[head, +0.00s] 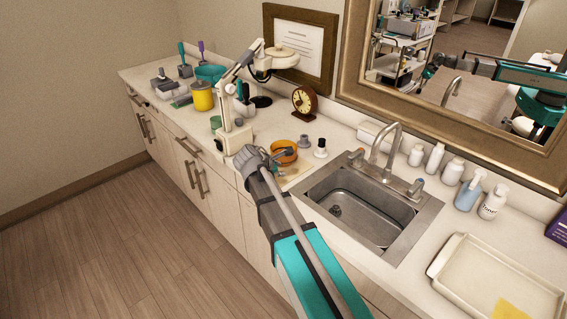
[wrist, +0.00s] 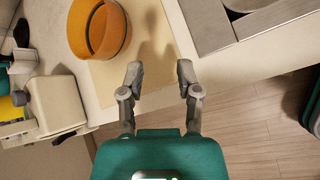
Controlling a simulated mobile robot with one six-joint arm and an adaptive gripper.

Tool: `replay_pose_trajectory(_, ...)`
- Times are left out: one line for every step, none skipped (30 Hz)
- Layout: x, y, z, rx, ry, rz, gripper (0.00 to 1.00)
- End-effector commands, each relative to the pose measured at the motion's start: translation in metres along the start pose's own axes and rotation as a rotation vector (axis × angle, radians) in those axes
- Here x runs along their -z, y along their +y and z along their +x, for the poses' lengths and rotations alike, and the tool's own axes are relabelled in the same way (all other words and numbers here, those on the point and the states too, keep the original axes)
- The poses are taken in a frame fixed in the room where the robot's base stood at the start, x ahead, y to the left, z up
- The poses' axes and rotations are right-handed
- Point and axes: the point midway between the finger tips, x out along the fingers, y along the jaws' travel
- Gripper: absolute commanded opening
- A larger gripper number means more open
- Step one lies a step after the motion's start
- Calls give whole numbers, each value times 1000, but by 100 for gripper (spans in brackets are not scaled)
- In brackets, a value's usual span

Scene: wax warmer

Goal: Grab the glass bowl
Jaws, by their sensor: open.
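An orange, amber-looking round bowl (head: 283,152) stands on a beige mat on the counter, left of the sink. It also shows in the wrist view (wrist: 99,30) at the upper left, cut by the top edge. My gripper (wrist: 159,76) is open and empty, with its fingers apart over the counter's front edge. The bowl lies ahead and to the left of the fingers in the wrist view, not between them. In the head view my arm reaches up to the counter's front edge near the bowl, and the fingertips are hard to make out.
The sink (head: 363,205) with its faucet is right of the bowl. A white jointed lamp (head: 233,135) stands close on the left. A dark-topped white bottle (head: 320,148) and a grey knob-like item (head: 304,141) are behind. A clock (head: 304,103) stands further back.

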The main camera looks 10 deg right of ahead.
Motion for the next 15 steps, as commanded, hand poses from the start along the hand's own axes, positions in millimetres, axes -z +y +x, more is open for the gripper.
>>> replay_pose_trajectory(13,15,5,-36,-25,-89,44)
replay_pose_trajectory(17,23,5,-58,-43,-144,44)
replay_pose_trajectory(22,33,5,-84,-67,-218,44)
replay_pose_trajectory(26,40,5,-103,-86,-272,44)
replay_pose_trajectory(31,48,4,-122,-105,-325,44)
replay_pose_trajectory(36,57,3,-143,-131,-394,44)
replay_pose_trajectory(40,63,2,-159,-149,-442,44)
replay_pose_trajectory(44,69,1,-173,-168,-489,44)
replay_pose_trajectory(48,77,0,-190,-192,-546,44)
replay_pose_trajectory(52,82,-2,-201,-207,-585,44)
replay_pose_trajectory(54,86,-3,-210,-223,-620,44)
replay_pose_trajectory(57,92,-4,-220,-241,-660,44)
replay_pose_trajectory(59,95,-5,-227,-253,-686,44)
replay_pose_trajectory(61,98,-6,-232,-263,-709,44)
replay_pose_trajectory(63,101,-8,-239,-274,-733,44)
